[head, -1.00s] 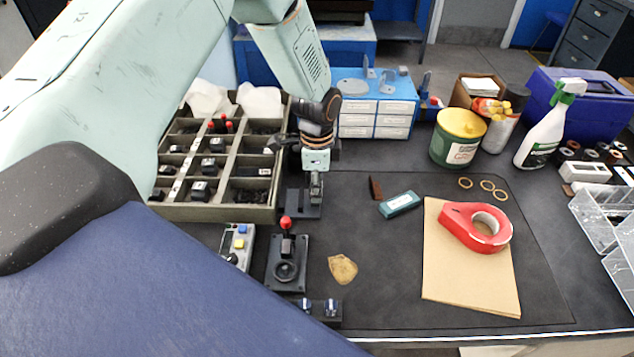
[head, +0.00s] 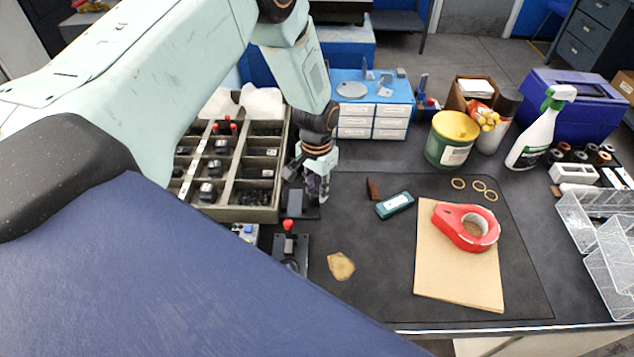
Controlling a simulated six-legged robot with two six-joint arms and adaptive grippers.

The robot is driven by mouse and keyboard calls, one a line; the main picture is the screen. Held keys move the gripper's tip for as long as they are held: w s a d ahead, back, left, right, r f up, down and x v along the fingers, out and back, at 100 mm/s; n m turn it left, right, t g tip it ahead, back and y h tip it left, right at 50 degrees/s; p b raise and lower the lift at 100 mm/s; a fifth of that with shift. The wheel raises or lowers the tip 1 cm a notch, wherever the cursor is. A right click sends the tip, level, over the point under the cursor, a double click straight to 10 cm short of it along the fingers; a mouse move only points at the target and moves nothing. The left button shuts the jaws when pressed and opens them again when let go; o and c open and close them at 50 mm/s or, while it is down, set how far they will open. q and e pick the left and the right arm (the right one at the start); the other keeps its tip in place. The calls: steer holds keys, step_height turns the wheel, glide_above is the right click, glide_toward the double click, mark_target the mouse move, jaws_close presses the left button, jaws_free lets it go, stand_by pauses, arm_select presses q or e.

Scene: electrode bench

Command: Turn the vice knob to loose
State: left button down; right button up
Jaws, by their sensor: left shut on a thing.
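My left gripper (head: 322,196) points down over the small dark vice (head: 297,205), at the front right corner of the sectioned tray. Its fingers are shut at the right end of the vice. The vice knob is hidden between the fingers, so I cannot see which way it is turned. My right gripper is out of view.
The sectioned tray (head: 250,212) stands just left of the vice. A red-tipped lever block (head: 289,245) is in front, partly hidden by my body. A teal block (head: 395,205), a brown piece (head: 373,189) and a red tape ring (head: 450,235) lie to the right.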

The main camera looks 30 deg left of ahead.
arm_select(q)
steer(key=n+p, duration=0.2)
steer(key=n, duration=0.2)
steer(key=shift+s+n, duration=0.15)
steer(key=shift+n, duration=0.15)
steer(key=shift+a+f+n+p, duration=0.1)
steer(key=shift+n+p, duration=0.8)
steer(key=shift+n, duration=1.3)
steer(key=c, duration=1)
jaws_free()
steer(key=shift+c, duration=0.2)
